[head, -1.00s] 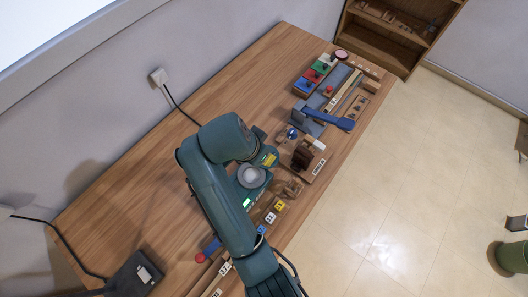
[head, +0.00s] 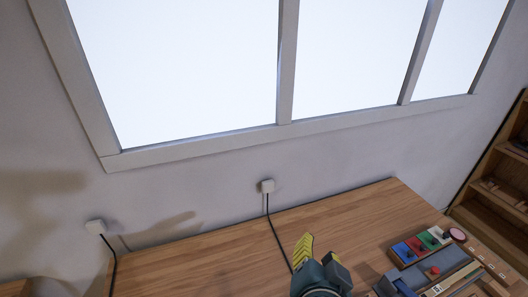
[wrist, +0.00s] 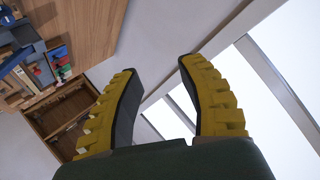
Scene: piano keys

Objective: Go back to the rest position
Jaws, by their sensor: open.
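My gripper (head: 320,252) is at the bottom middle of the head view, raised in front of the wooden table (head: 235,262), with its fingers pointing upward in the picture. Its two yellow ribbed fingers stand well apart in the wrist view (wrist: 158,72), with nothing between them. Past the fingers the wrist view shows the wall and the bright window. The piano keys cannot be made out, and most of my arm is out of view.
Coloured blocks with knobs (head: 421,246) and a grey tray (head: 447,281) lie at the table's right end. A wooden shelf (head: 490,205) stands beyond. A wall socket (head: 267,186) has a black cord hanging onto the table.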

